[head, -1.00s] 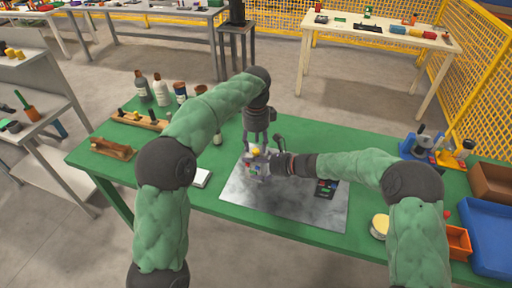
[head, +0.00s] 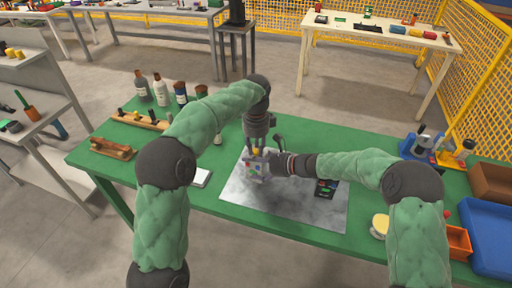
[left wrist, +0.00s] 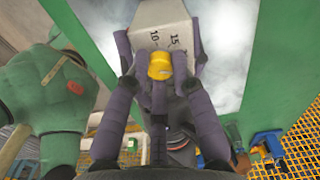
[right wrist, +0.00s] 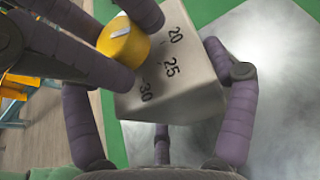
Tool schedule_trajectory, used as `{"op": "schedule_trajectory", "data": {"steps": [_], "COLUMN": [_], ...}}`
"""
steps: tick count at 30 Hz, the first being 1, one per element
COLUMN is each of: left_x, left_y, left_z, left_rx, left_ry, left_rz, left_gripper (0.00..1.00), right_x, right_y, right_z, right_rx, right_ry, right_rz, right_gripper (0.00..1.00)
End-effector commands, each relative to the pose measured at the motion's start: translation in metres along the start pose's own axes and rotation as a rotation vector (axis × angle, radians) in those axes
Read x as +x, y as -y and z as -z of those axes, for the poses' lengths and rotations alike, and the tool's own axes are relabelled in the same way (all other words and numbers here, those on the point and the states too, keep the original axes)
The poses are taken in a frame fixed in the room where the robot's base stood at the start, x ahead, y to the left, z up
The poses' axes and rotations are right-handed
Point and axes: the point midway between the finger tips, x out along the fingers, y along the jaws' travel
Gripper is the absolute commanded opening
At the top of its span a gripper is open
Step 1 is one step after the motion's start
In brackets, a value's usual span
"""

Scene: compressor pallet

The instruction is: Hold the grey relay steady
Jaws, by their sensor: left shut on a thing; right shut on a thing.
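My right gripper (head: 268,165) comes in from the right and is shut on the relay body (right wrist: 178,70). My left gripper (head: 257,147) reaches down from above. Its fingers are closed around the yellow dial (left wrist: 160,65) in the left wrist view. Whether the relay's underside touches the sheet is hidden.
The metal sheet (head: 285,208) lies on the green table (head: 220,202). A dark device (head: 326,188) lies on its right part. Bottles (head: 161,90) and wooden racks (head: 110,148) stand at left; a blue tray (head: 490,240) and an orange bin (head: 458,241) are at right.

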Motion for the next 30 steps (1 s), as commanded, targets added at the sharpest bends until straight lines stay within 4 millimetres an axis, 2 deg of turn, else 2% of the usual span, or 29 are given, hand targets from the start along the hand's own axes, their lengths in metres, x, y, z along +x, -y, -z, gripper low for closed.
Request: {"op": "schedule_trajectory", "data": {"steps": [12, 25, 26, 27, 28, 30], "left_x": [-0.0006, -0.0005, -0.0005, -0.0005, -0.0005, -0.0004], "left_y": [0.0008, 0.0011, 0.0011, 0.0011, 0.0011, 0.0009], "left_z": [0.0000, 0.0002, 0.0002, 0.0002, 0.0002, 0.0002], "left_rx": [0.335, 0.391, 0.391, 0.391, 0.391, 0.391], "left_ry": [0.000, 0.000, 0.000, 0.000, 0.000, 0.000], "left_rz": [0.003, 0.004, 0.004, 0.004, 0.004, 0.003], "left_gripper": [0.00, 0.00, 0.27, 0.38, 0.47, 0.48], "right_x": [0.0004, 0.0005, 0.0005, 0.0006, 0.0005, 0.0005], "right_y": [-0.0010, -0.0013, -0.0014, -0.0014, -0.0013, -0.0013], "right_z": [0.0005, 0.0004, 0.0004, 0.0004, 0.0004, 0.0004], "right_rx": [-0.001, -0.001, -0.001, -0.001, -0.001, 0.000], "right_ry": [-0.001, 0.000, 0.000, 0.000, 0.000, 0.000], "right_rz": [-0.002, -0.003, -0.003, -0.003, -0.003, -0.003], "right_gripper": [0.37, 0.37, 0.37, 0.37, 0.37, 0.37]}}
